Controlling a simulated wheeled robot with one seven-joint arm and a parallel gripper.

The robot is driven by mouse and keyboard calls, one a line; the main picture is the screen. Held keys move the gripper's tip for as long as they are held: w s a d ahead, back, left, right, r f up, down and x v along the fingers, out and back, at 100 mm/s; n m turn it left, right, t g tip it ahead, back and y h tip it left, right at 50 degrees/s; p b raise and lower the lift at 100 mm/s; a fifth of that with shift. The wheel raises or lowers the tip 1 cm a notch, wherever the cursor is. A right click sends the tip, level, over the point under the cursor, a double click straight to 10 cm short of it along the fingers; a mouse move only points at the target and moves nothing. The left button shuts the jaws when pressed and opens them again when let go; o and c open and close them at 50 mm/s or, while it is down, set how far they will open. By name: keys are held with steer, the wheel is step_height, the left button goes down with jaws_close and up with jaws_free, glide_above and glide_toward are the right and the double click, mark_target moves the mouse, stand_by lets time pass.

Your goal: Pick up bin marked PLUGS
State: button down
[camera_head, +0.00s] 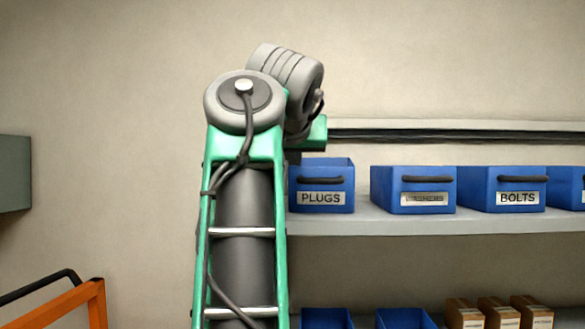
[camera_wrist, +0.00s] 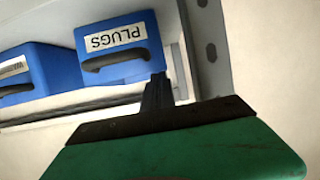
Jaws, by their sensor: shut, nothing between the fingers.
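The blue bin marked PLUGS (camera_head: 322,180) stands on the upper shelf in the head view, with a white label and a dark handle on its front. My arm covers its left edge. In the wrist view the PLUGS bin (camera_wrist: 135,60) appears upside down at upper centre, its handle to the left of my fingers. My gripper (camera_wrist: 157,77) is shut and empty, its dark fingertips overlapping the bin's edge in the picture. I cannot tell whether they touch it. In the head view the fingers are not clearly visible.
The shelf (camera_head: 440,224) also bears a blue bin with an unreadable label (camera_head: 413,184), a BOLTS bin (camera_head: 500,182) and another at the right edge. Below are blue bins (camera_head: 403,318) and small cartons (camera_head: 497,315). An orange frame (camera_head: 70,305) stands lower left. A grey upright (camera_wrist: 209,50) flanks the PLUGS bin.

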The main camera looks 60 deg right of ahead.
steer(key=a, duration=0.1)
steer(key=s+a+p, duration=0.1)
steer(key=a, duration=0.1)
steer(key=s+a+p, duration=0.1)
steer(key=a, duration=0.1)
steer(key=shift+s+f, duration=0.25)
steer(key=shift+f, duration=0.05)
stand_by(0.4)
stand_by(0.8)
